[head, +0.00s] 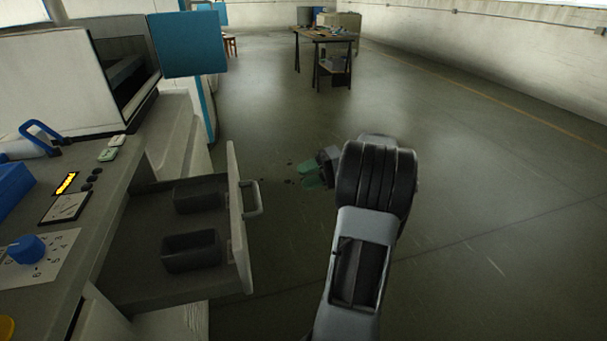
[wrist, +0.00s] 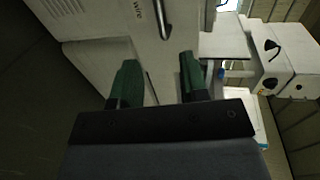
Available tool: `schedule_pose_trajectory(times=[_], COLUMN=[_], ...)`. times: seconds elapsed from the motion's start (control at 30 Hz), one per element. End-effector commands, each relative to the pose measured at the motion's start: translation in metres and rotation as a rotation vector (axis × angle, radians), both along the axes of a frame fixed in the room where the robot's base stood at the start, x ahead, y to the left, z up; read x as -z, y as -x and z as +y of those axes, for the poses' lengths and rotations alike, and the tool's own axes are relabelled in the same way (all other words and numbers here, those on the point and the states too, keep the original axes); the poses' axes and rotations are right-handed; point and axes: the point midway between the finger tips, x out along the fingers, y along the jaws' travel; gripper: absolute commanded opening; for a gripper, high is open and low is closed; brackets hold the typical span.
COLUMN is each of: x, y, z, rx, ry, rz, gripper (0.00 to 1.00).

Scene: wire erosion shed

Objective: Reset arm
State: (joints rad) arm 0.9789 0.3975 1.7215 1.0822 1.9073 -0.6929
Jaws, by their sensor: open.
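My arm reaches forward over the floor in the head view, to the right of an open drawer. My gripper (head: 312,178) is at the far end of the arm, with its green fingertips showing past the dark wrist joint. In the wrist view my gripper (wrist: 158,76) shows two green fingers set apart, with nothing between them. The gripper is open and empty, apart from the drawer in the head view. Part of the gripper is hidden behind my wrist.
The drawer (head: 241,232) stands pulled out, with a handle (head: 252,198) and two dark bins (head: 190,250) inside. A worktop with a blue knob (head: 27,248) is at left. A table (head: 325,38) stands far back. The floor at right is clear.

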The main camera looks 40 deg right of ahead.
Motion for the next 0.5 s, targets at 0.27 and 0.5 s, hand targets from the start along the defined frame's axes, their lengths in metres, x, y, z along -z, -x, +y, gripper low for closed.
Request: schedule_pose_trajectory(times=[0.27,0.5], x=[-0.001,-0.043], y=[0.000,-0.006], z=[0.001,0.064], rx=[-0.001,-0.090], ry=[0.002,0.162], rz=[0.001,0.159], gripper=[0.41,0.41])
